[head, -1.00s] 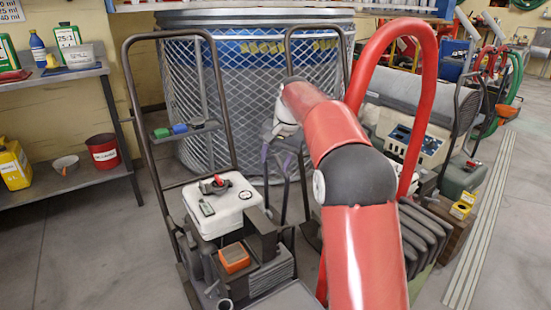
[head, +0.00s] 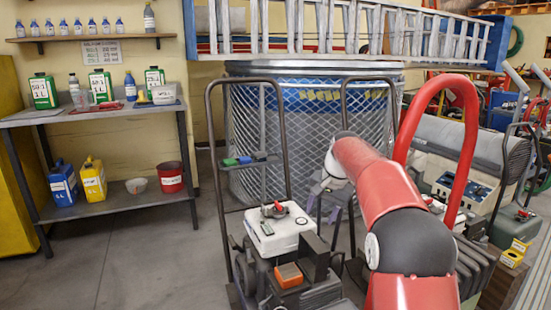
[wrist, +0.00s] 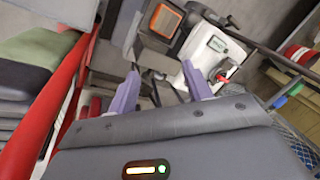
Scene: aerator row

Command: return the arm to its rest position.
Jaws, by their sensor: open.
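My red arm (head: 375,185) with its dark joint reaches up and forward in the head view. My gripper (head: 326,204) is partly hidden behind the arm, with pale purple fingers pointing down beside the aerator machine. In the wrist view my gripper (wrist: 160,88) shows two purple fingers set wide apart with nothing between them. The white tank (wrist: 213,55) of the machine, with a red cap, lies beyond the fingertips.
The machine's white tank (head: 280,229) and dark handlebar (head: 214,140) stand left of my arm. A red hoop (head: 466,110) rises close on the right. A mesh cage (head: 300,115) stands behind. A shelf (head: 95,113) holds bottles at left, with open floor before it.

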